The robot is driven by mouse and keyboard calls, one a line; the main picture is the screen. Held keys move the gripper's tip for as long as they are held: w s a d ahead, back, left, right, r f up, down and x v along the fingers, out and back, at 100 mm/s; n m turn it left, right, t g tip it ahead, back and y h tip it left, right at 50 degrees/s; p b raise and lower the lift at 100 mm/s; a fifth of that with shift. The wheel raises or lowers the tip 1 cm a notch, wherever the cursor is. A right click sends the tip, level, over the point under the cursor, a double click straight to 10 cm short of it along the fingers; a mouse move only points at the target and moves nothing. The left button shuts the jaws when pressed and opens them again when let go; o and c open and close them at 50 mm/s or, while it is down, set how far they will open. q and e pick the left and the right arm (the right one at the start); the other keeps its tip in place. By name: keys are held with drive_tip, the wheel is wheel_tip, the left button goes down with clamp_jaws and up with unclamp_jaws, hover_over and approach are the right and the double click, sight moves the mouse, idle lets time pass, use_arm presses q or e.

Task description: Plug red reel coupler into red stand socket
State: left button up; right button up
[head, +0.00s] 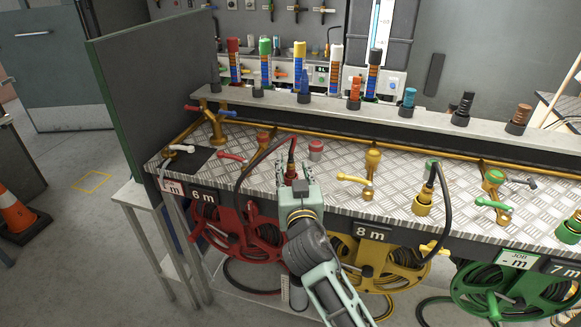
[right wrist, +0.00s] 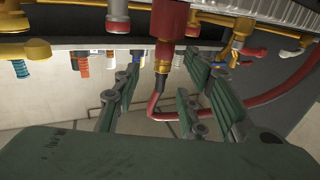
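The red coupler (head: 291,168) stands upright at the front edge of the metal deck, with its hose at the top. In the right wrist view, which looks upside down, the red coupler (right wrist: 170,22) hangs from above and its red hose (right wrist: 262,98) curves right. My right gripper (head: 295,180) is in front of the coupler. Its fingers (right wrist: 163,85) are open, one on each side of the coupler's hose end; no contact shows. A red-topped silver fitting (head: 315,150) stands just right behind the coupler. I cannot tell which fitting is the red stand socket. My left gripper is not in view.
The red reel (head: 237,232) hangs below the deck. A red lever (head: 232,157) lies left of the coupler. The yellow stand (head: 372,162) and yellow coupler (head: 423,200) stand to the right. A raised shelf (head: 335,108) with several nozzles runs behind.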

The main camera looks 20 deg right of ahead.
sight(291, 162)
drive_tip(key=x, duration=0.4)
drive_tip(key=shift+a+r+p, duration=0.1)
drive_tip(key=shift+r+p, duration=0.1)
drive_tip(key=shift+p, duration=0.15)
drive_tip(key=shift+c, duration=0.3)
clamp_jaws()
